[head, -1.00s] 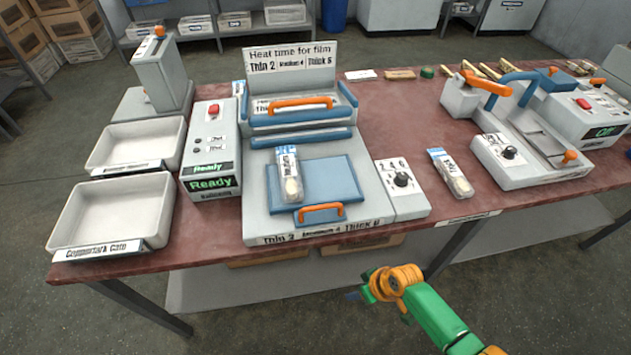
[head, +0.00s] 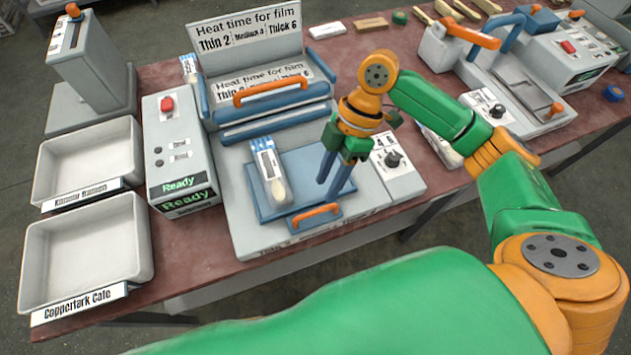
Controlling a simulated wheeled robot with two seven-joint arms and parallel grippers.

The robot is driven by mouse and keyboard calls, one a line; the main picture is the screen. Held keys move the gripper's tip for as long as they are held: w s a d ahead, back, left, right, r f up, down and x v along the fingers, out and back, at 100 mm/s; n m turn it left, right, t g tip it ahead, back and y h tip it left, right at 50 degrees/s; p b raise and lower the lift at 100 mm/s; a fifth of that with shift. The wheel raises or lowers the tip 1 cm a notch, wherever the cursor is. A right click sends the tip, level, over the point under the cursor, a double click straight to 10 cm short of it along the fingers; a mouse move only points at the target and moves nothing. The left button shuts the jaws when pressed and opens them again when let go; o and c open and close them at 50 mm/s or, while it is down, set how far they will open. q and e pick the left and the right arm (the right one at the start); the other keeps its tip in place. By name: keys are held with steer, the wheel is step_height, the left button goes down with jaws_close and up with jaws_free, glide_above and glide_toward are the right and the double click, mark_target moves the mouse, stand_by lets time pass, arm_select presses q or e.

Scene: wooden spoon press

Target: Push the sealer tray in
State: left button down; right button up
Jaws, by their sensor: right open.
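The sealer (head: 240,130) is a grey and blue press with an orange handle on its raised upper part. Its blue sealer tray (head: 305,165) lies pulled out at the front, with an orange tray handle (head: 315,216) on its near edge. A clear pouch with a blue-and-white label and a wooden spoon (head: 270,172) lies on the tray. My right gripper (head: 330,190) is open and empty, fingers pointing down over the tray's right part, just behind and right of the tray handle. Contact cannot be made out. My left gripper is not in view.
A heat dial box (head: 397,175) stands right of the tray, with another pouch partly hidden behind my right arm. A Ready control box (head: 180,150) and two white bins (head: 85,250) stand left. Another press (head: 520,85) stands right.

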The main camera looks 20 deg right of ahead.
mark_target(317, 210)
steer(key=f, duration=0.1)
steer(key=s+a+f, duration=0.2)
steer(key=shift+s+f, duration=0.15)
steer(key=shift+f, duration=0.15)
steer(key=shift+w+f, duration=0.3)
steer(key=shift+f, duration=0.1)
jaws_close()
steer(key=shift+r, duration=0.1)
stand_by(0.7)
